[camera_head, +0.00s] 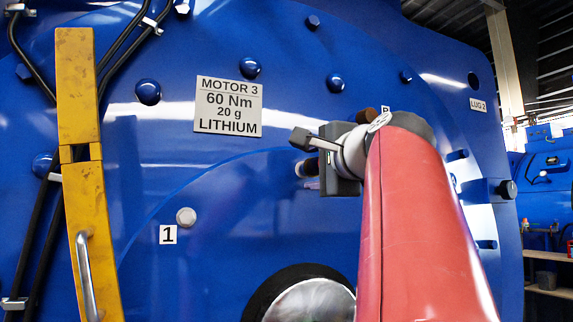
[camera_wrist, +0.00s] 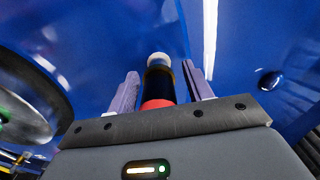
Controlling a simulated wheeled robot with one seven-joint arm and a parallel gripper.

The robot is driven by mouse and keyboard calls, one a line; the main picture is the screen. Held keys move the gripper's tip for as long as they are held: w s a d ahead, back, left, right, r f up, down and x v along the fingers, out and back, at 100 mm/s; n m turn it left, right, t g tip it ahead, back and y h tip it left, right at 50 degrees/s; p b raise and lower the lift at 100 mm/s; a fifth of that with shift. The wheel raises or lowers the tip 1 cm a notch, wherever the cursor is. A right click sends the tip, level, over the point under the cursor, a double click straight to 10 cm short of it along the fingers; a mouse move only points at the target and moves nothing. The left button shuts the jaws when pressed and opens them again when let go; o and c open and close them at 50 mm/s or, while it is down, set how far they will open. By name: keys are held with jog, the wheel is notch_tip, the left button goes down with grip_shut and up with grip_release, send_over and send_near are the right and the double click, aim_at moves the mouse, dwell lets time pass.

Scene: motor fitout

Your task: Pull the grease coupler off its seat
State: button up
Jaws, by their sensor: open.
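A slim cylinder that looks like the grease coupler (camera_wrist: 158,82) stands between my fingers in the wrist view. It has a red part nearest my palm, a dark body with a brass-coloured ring, and a pale round far end near the blue motor face. In the head view a small dark and reddish piece (camera_head: 308,168) shows beside my gripper (camera_head: 304,160), partly hidden by it. My gripper also shows in the wrist view (camera_wrist: 161,76), open, one finger on each side of the cylinder. I cannot tell whether either finger touches it. How the cylinder sits on its seat is unclear.
The blue motor face (camera_head: 250,185) carries bolt heads, a "MOTOR 3" plate (camera_head: 228,106) and a round shaft end (camera_head: 312,300) below. A brown cylinder (camera_head: 367,115) sticks out just above my gripper. A yellow bar (camera_head: 90,195) with a handle stands at left.

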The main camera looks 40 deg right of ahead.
jog(key=shift+w+f, duration=0.3)
jog(key=shift+w, duration=0.05)
grip_shut()
jog(key=shift+s+f, duration=0.15)
jog(key=shift+s, duration=0.25)
jog(key=shift+v, duration=0.85)
jog(key=shift+r+b+v, duration=0.1)
jog(key=shift+b+v, duration=0.05)
jog(key=shift+v, duration=0.7)
jog(key=shift+r+b+v, duration=0.15)
jog(key=shift+v, duration=0.7)
jog(key=shift+s, duration=0.1)
jog(key=shift+s, duration=0.15)
